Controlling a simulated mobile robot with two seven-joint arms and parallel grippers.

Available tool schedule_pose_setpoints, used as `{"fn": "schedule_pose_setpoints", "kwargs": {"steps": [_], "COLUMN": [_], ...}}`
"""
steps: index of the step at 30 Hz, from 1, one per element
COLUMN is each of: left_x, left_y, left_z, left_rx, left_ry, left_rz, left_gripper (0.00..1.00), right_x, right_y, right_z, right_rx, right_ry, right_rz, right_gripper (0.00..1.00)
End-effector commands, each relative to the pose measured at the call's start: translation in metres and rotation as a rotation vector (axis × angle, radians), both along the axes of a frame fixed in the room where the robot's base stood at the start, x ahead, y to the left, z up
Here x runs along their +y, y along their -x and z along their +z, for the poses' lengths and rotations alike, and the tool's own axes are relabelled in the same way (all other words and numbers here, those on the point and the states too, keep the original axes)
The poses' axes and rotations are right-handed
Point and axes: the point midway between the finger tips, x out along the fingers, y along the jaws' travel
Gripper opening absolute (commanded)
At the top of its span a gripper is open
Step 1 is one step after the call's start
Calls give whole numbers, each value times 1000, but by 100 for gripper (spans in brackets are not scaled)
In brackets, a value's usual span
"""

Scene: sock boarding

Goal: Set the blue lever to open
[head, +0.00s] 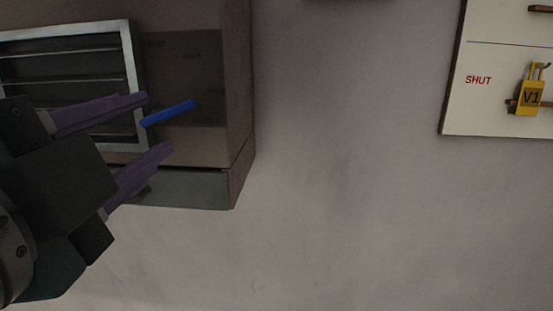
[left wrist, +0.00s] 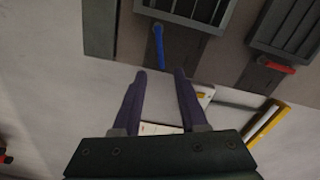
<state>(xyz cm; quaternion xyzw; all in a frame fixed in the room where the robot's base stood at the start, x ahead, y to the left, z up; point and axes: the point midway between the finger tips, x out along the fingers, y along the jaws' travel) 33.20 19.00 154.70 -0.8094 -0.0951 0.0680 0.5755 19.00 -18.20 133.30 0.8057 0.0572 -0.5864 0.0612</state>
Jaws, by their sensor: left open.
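The blue lever (head: 168,113) sits on a dark label plate (head: 190,75) beside a louvred vent (head: 138,65). In the head view it points right and slightly up, toward a faint label I cannot read for certain; "HALF" is legible above. My left gripper (head: 159,122) is open, its purple fingers above and below the lever in that view. In the left wrist view the blue lever (left wrist: 159,45) lies just beyond and between the open fingertips (left wrist: 160,72). I cannot tell whether a finger touches it. My right gripper is not in view.
A red lever (left wrist: 276,67) sits by a second vent (left wrist: 290,28) in the left wrist view. Bare grey wall (head: 345,150) lies between.

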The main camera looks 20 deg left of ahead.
Motion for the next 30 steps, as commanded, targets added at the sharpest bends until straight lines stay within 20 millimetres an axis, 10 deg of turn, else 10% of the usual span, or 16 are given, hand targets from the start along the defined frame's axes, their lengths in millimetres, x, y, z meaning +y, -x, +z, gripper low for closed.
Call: {"fn": "schedule_pose_setpoints", "kwargs": {"steps": [23,30], "left_x": [0,35], "left_y": [28,51], "left_z": [-2,-63], "left_rx": [26,362], "left_ry": [50,551], "left_rz": [24,247], "left_gripper": [42,42], "right_x": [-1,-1], "right_y": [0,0], "right_z": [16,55], "right_rx": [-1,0], "right_ry": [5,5], "right_rz": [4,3], "right_gripper": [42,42]}}
